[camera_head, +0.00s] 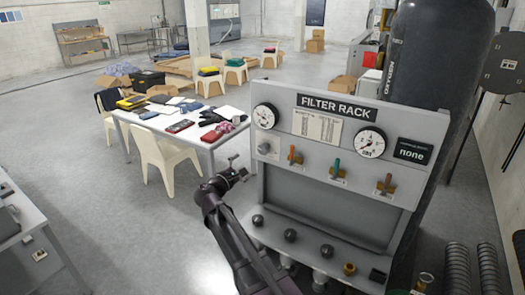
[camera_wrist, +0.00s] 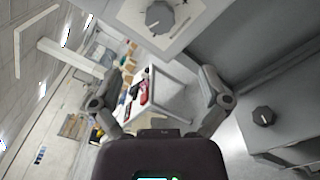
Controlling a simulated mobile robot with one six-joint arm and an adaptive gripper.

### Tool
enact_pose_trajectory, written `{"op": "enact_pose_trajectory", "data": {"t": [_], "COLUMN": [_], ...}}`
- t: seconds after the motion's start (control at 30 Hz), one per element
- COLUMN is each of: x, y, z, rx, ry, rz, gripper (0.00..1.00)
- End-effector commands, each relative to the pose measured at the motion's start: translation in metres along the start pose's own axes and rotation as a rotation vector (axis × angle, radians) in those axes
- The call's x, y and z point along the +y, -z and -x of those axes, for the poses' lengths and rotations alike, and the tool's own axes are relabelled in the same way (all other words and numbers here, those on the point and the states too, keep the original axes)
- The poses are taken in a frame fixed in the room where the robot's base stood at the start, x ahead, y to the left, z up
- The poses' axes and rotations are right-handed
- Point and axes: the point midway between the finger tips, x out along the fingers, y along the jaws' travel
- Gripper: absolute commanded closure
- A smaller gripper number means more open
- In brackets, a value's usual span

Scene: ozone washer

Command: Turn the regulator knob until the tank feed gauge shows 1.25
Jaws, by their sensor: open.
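The filter rack (camera_head: 335,115) stands right of my gripper and carries two round white gauges, a left gauge (camera_head: 265,116) and a right gauge (camera_head: 370,142). Their labels and readings are too small to read, so I cannot tell which is the tank feed gauge. A small grey knob (camera_head: 263,148) sits below the left gauge. In the wrist view a grey knob (camera_wrist: 160,17) on a pale plate with a curved scale shows at the top, beyond my fingertips. My gripper (camera_head: 240,171) is open and empty, left of the rack and apart from the knob; it also shows in the wrist view (camera_wrist: 160,75).
Three coloured levers, orange (camera_head: 295,155), teal (camera_head: 335,168) and brown (camera_head: 384,184), line the panel. Several dark knobs (camera_head: 290,235) stand on the lower ledge. A dark cylinder (camera_head: 440,60) stands behind; a cluttered table (camera_head: 215,142) stands left.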

Motion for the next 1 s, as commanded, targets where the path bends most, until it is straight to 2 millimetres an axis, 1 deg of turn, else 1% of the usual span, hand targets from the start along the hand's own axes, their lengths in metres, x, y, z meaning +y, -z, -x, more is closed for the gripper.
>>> {"op": "enact_pose_trajectory", "data": {"t": [0.27,0.7,0.9,1.0], "x": [0.001,0.001,0.0,0.0], "y": [0.001,0.001,0.001,0.0], "z": [-0.033,-0.1,-0.121,-0.127], "rx": [-0.001,-0.001,0.0,0.0], "ry": [0.002,0.001,0.001,0.001], "rz": [-0.001,-0.001,-0.001,-0.001], "gripper": [0.04,0.04,0.04,0.04]}}
